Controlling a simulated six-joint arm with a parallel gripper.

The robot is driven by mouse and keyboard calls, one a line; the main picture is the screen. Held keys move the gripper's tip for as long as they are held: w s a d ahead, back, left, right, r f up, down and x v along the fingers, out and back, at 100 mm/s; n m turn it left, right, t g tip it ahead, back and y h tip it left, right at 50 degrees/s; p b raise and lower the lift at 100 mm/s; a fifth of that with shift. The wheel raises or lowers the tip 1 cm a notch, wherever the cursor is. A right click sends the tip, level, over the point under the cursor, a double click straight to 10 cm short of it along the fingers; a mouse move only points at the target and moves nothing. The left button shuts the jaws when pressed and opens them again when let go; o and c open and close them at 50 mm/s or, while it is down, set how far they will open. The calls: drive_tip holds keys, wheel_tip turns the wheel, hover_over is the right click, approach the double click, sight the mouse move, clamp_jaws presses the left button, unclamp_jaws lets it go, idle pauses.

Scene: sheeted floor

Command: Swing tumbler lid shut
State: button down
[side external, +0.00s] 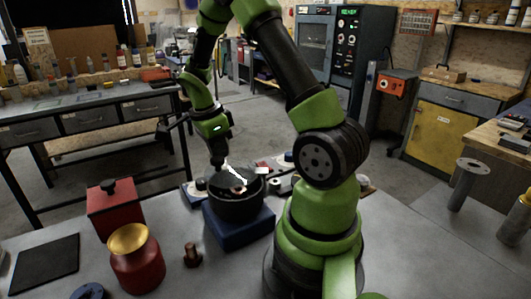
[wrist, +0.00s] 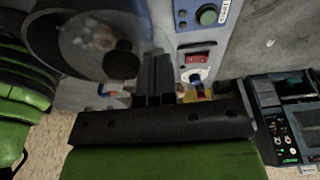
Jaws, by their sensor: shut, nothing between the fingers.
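The tumbler is a round black drum (side external: 236,208) on a blue base (side external: 240,235), near the middle of the side view. A pale, shiny streak and a small brownish patch show at its top. In the wrist view the drum (wrist: 45,40) fills the upper left, with pale lumps showing inside its rim and a dark round knob (wrist: 121,60) near its right edge. I cannot tell the lid's exact angle. My gripper (side external: 218,163) points down just above the drum's back left rim. In the wrist view its fingers (wrist: 153,75) are together and empty, beside the knob; contact is unclear.
A control panel with a green button (wrist: 207,15) and red switch (wrist: 197,58) adjoins the drum. A red box (side external: 115,212), a red pot with a gold top (side external: 136,265) and a brown bolt-like piece (side external: 192,255) stand left. The front grey surface is partly clear.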

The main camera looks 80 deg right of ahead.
sight(214, 161)
drive_tip(key=shift+a, duration=0.25)
drive_tip(key=shift+s+a, duration=0.1)
drive_tip(key=shift+a, duration=1.1)
drive_tip(key=shift+a, duration=0.2)
drive_tip(key=shift+s+a, duration=0.25)
drive_tip(key=shift+a, duration=0.5)
drive_tip(key=shift+s+a, duration=0.3)
drive_tip(key=shift+a, duration=0.2)
drive_tip(key=shift+s+a, duration=0.25)
drive_tip(key=shift+a, duration=0.25)
